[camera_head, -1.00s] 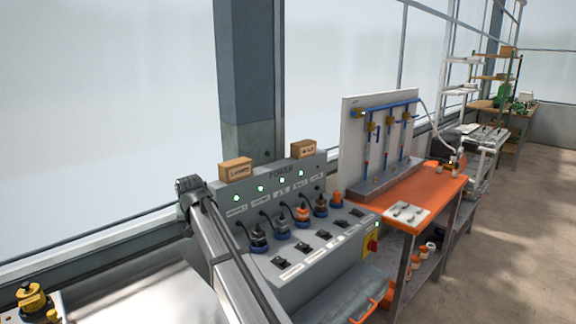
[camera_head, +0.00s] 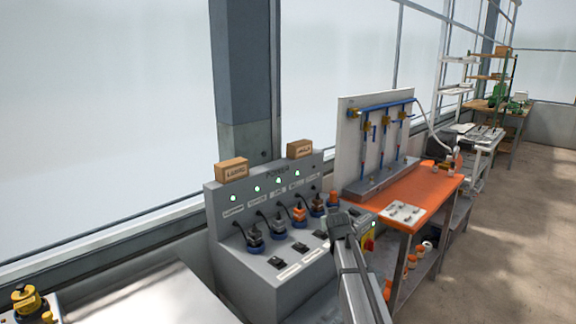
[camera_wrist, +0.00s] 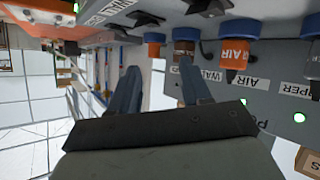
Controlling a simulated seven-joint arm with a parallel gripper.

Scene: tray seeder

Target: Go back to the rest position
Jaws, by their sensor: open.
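My gripper (camera_wrist: 158,68) is open in the wrist view, with its two blue-grey fingers apart and nothing between them. It is close to the grey power panel (camera_wrist: 245,108), whose lettering appears upside down there. An orange plug (camera_wrist: 236,60) marked AIR is right of the fingers, and a brown plug (camera_wrist: 184,48) is just beyond the right finger. In the head view my arm rises in front of the right part of the power panel (camera_head: 225,230) and hides some of its lower right. The fingers are not distinct in the head view.
An orange bench (camera_head: 440,190) with a white board (camera_head: 348,140) of blue pipes stands right of the panel. Two small boxes, one at left (camera_head: 232,170) and one at right (camera_head: 299,149), sit on the panel's top. The floor (camera_head: 520,210) at right is clear.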

